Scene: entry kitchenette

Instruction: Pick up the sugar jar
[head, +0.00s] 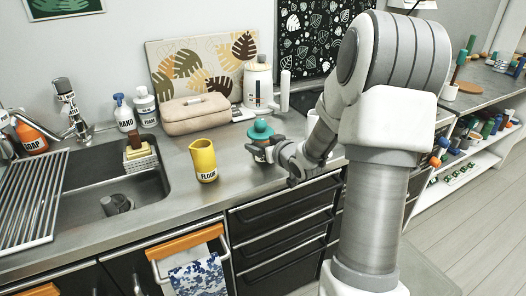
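A jar with a teal lid (261,129) stands on the steel counter right of the middle. Its label is mostly hidden by my gripper, so I cannot read whether it says sugar. My gripper (264,149) is at this jar's body, below the lid, reaching in from the right. Its fingers lie at or beside the jar. I cannot tell whether they are closed on it.
A beige case (195,115) and a white canister (258,84) are behind. The sink (95,190) is at left. Drawers (285,225) lie below the counter edge.

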